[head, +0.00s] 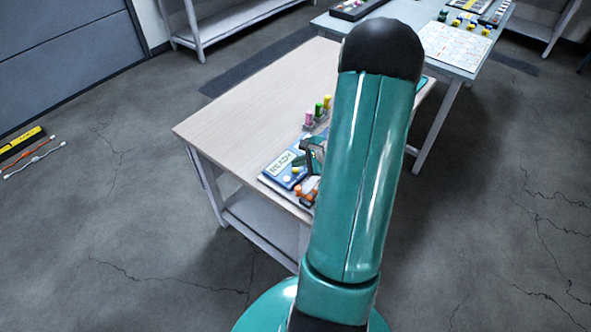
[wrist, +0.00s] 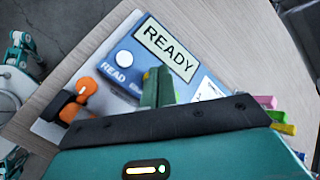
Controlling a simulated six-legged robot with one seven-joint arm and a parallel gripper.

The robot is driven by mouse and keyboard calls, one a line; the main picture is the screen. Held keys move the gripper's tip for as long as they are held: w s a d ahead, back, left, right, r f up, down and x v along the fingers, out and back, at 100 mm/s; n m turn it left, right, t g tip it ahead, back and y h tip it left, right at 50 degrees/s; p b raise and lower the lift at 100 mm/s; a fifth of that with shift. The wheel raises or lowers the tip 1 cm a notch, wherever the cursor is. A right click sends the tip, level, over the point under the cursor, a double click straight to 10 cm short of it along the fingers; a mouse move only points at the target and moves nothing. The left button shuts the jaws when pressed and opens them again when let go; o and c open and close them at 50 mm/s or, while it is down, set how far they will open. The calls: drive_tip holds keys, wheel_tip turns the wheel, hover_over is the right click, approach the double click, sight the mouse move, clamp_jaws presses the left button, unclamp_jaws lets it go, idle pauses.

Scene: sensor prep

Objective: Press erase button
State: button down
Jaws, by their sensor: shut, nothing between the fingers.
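A blue device panel (wrist: 128,60) lies on the wooden table and also shows in the head view (head: 271,180). Its display (wrist: 167,47) reads READY. A round white button (wrist: 124,58) sits above the word READ. A second label beside my gripper (wrist: 158,82) is mostly covered, so I cannot read it fully. A small yellowish patch shows at the fingertips; the erase button itself is hidden or cannot be made out. My gripper is shut and empty, with its fingers over the panel to the right of READ. Contact cannot be told. In the head view my gripper (head: 316,152) is at the panel, partly behind my arm.
An orange and black part (wrist: 80,95) sits at the panel's left. Pink, green and yellow items (head: 318,110) stand beyond the panel on the wooden table (head: 250,105). The table's left and far areas are clear. Another table (head: 425,75) stands behind to the right.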

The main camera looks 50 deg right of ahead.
sight(299, 173)
drive_tip(key=shift+f, duration=0.45)
drive_tip(key=shift+f, duration=0.4)
idle(0.6)
drive_tip(key=shift+r, duration=0.85)
drive_tip(key=shift+r, duration=0.1)
drive_tip(key=shift+r, duration=2.4)
drive_tip(key=shift+s, duration=0.1)
